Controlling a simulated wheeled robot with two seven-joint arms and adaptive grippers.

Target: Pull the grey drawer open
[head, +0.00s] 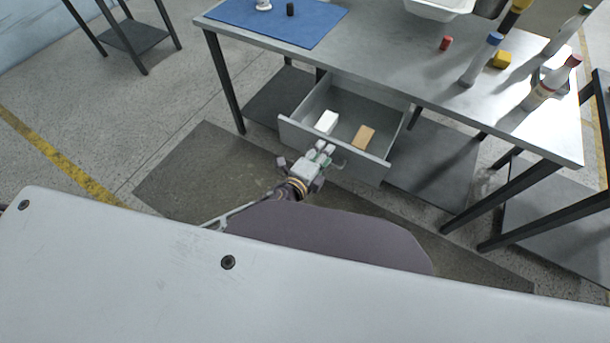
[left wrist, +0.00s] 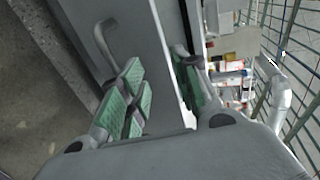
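The grey drawer (head: 335,150) stands well out from under the metal table, in the head view. A white block (head: 327,122) and a tan block (head: 363,138) lie inside it. My left gripper (head: 325,150) is at the drawer's front panel, beside the bar handle (head: 341,165). In the left wrist view the green-padded fingers (left wrist: 160,88) are spread apart, with the grey panel showing between them and the handle (left wrist: 103,38) to the left. I cannot tell whether the pads touch the panel. My right gripper is not in view.
On the metal table (head: 400,75) are a blue mat (head: 280,20), a white tray (head: 440,8), several bottles, a red cap (head: 445,43) and a yellow block (head: 501,60). A dark table leg (head: 225,80) stands left of the drawer. The floor in front is clear.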

